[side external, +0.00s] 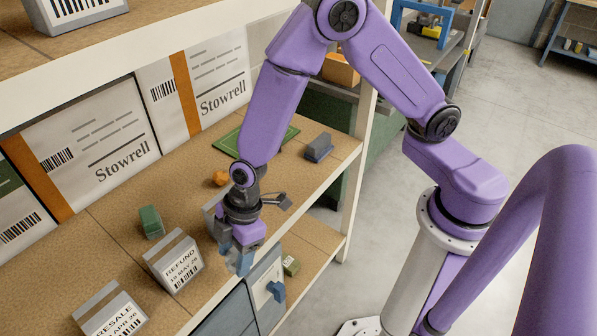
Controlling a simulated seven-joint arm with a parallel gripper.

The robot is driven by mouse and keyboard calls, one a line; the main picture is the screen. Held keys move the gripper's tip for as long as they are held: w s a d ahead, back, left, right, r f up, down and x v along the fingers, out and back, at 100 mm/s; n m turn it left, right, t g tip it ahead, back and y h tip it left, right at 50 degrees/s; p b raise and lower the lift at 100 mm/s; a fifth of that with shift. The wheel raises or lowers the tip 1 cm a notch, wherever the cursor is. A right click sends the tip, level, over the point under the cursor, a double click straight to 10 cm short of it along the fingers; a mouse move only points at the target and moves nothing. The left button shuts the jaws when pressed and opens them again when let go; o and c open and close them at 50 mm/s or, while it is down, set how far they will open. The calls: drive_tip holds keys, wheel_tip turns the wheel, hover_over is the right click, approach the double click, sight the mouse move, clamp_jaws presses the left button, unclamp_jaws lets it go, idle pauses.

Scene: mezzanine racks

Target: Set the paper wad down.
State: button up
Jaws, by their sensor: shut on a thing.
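My gripper (238,263) points down at the front edge of the wooden shelf (95,250), right of the box labelled REFUND. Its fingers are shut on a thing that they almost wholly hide. I cannot make out the paper wad's shape or colour there, nor whether it touches anything below. A small orange lump (221,178) lies on the shelf behind my gripper, apart from the fingers.
The REFUND box (174,262), a green block (151,222) and the RESALE box (110,312) stand left of my gripper. A green mat (228,143) and a grey block (319,147) lie farther back. Large Stowrell cartons (92,140) line the rear. A white rack post (362,130) stands right.

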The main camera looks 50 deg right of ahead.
drive_tip(key=w+d+r+m+t+h, duration=0.1)
drive_tip(key=w+d+r+m, duration=0.2)
drive_tip(key=d, duration=0.6)
drive_tip(key=w+d+r+m+h, duration=0.1)
drive_tip(key=w+d+r+m, duration=0.2)
drive_tip(key=d+r+m, duration=0.2)
drive_tip(key=w+d+r+m+t+h, duration=0.1)
drive_tip(key=w+d+r+m, duration=0.2)
drive_tip(key=d+m, duration=0.4)
drive_tip(key=d+r, duration=0.1)
drive_tip(key=d, duration=0.5)
drive_tip(key=shift+d+r+t, duration=0.25)
drive_tip(key=shift+d+t, duration=0.05)
drive_tip(key=shift+d, duration=0.1)
drive_tip(key=shift+f, duration=0.1)
